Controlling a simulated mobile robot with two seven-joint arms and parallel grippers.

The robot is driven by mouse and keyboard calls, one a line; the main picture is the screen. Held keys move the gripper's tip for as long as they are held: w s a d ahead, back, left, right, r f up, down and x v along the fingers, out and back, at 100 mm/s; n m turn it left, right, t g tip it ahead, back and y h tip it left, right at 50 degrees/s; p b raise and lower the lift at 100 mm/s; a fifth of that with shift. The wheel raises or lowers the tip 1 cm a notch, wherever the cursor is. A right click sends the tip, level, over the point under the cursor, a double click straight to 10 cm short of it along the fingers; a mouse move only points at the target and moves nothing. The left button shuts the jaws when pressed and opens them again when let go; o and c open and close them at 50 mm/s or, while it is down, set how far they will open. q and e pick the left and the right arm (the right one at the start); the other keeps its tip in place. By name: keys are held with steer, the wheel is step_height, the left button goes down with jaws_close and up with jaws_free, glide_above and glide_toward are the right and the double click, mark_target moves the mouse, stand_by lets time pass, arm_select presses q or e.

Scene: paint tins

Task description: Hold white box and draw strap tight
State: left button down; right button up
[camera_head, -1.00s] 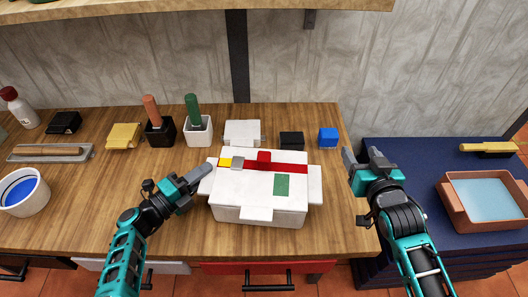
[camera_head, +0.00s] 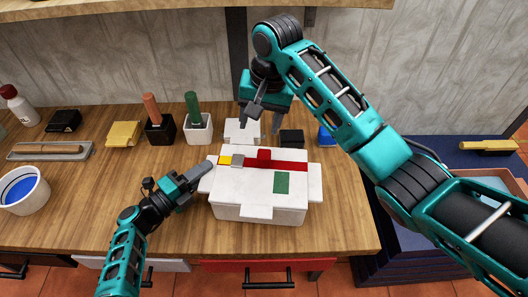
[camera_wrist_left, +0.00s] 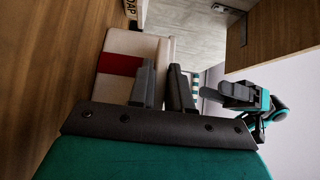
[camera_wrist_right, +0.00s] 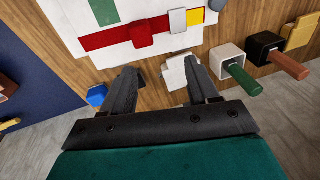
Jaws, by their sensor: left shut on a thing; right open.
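The white box (camera_head: 258,205) stands on the wooden table with flaps at its sides. A red strap (camera_head: 290,166) runs across its top, with a grey buckle (camera_head: 237,162), a yellow end (camera_head: 224,160) and a raised red block (camera_head: 264,154) on it. A green patch (camera_head: 282,183) is also on top. My left gripper (camera_head: 207,166) is shut on the box's left edge; the strap also shows in the left wrist view (camera_wrist_left: 118,64). My right gripper (camera_head: 263,117) is open and empty, above and behind the box; the right wrist view shows the strap (camera_wrist_right: 105,40) beyond its fingers.
A small white block (camera_head: 235,128), a black block (camera_head: 292,138) and a partly hidden blue block (camera_head: 326,136) stand behind the box. Pots with a green handle (camera_head: 193,106) and an orange handle (camera_head: 152,107) are at the back left. Table left of my left arm is partly clear.

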mark_target(265, 154)
steer(key=shift+g+h, duration=0.6)
steer(key=shift+h, duration=0.2)
steer(key=f, duration=0.3)
steer(key=s+f, duration=0.1)
steer(key=f, duration=0.5)
steer(key=shift+s+d+f, duration=0.2)
steer(key=shift+d+f, duration=0.05)
steer(key=shift+d, duration=0.15)
steer(key=shift+c, duration=0.2)
jaws_close()
